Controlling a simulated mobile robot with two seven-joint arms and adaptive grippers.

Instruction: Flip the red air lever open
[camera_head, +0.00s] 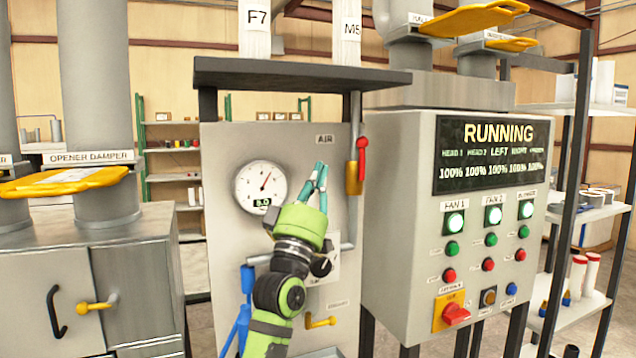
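The red air lever (362,158) is at the upper right of the grey AIR panel (225,290). It points up and down beside a vertical pipe, just above and right of a yellow valve body (352,180). My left gripper (321,167) is in front of the panel, left of the lever and apart from it in the picture. Its teal fingers point up and look close together at the tips. Nothing shows between them, but the angle hides whether they touch. My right gripper is out of view.
A round gauge (261,188) sits left of my gripper. A yellow handle (321,321) and a blue handle (240,315) are lower on the panel. A control box (400,230) with a RUNNING screen stands close on the right. A dark shelf (300,75) overhangs the panel.

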